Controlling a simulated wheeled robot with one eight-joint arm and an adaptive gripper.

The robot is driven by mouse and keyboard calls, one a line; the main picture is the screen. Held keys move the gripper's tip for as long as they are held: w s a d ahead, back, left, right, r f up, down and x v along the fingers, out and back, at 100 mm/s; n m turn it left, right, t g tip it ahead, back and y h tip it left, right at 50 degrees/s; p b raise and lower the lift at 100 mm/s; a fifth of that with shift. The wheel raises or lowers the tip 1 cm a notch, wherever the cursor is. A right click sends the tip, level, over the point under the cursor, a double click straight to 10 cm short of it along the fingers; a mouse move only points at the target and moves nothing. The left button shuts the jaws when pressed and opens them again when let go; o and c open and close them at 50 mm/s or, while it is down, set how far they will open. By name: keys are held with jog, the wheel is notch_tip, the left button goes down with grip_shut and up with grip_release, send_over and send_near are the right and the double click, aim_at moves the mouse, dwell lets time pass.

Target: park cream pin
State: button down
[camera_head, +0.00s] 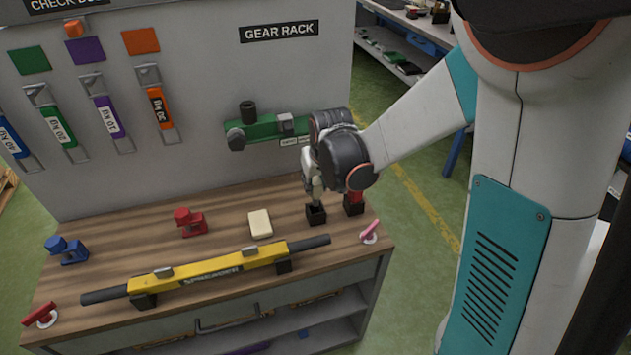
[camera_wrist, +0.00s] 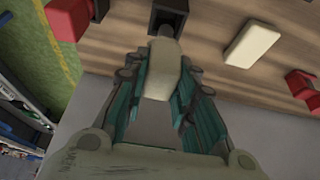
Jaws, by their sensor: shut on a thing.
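The cream pin (camera_wrist: 160,72) is held between the two teal-padded fingers of my gripper (camera_wrist: 160,88) in the wrist view. Its grey shank points at the black socket (camera_wrist: 170,14), and the tip overlaps the socket's opening. I cannot tell how deep the tip sits. In the head view my gripper (camera_head: 313,190) points down right over the black socket (camera_head: 316,215) at the right part of the bench. The pin is mostly hidden there by my wrist and fingers.
A second black socket (camera_head: 353,208) with a red piece stands close to the right. A cream block (camera_head: 260,224), a red clamp-like part (camera_head: 190,222) and a yellow bar (camera_head: 212,269) lie to the left. A green rack arm (camera_head: 265,130) juts from the panel behind.

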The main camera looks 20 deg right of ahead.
aim_at(316, 196)
jog(key=shift+f+b, duration=2.3)
jog(key=shift+f, duration=0.5)
jog(key=c, duration=1.2)
grip_release()
jog(key=shift+c, duration=0.2)
jog(key=shift+r, duration=0.1)
jog(key=v, duration=1.2)
